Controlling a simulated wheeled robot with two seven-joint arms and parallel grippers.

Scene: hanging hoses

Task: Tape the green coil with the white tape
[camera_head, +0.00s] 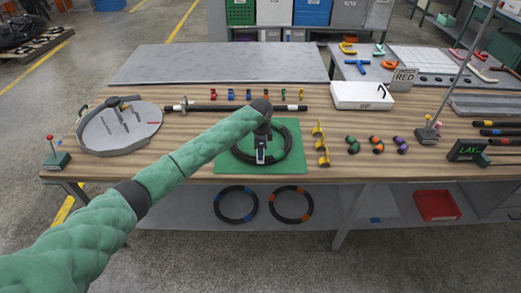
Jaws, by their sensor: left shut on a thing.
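A dark coil (286,152) lies on a green mat (290,128) at the middle of the workbench. It looks black; no green marking on it can be made out. My left gripper (261,158) reaches down over the coil, with its fingertips at the coil's near side. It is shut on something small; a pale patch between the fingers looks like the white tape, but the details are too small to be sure. My arm and gripper hide part of the coil's left and middle. My right gripper is not in view.
A grey round fixture (122,127) stands on the left of the bench. Yellow holders (321,145) and green, orange and purple short pieces (376,145) are right of the mat. A white case (362,95) is behind.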

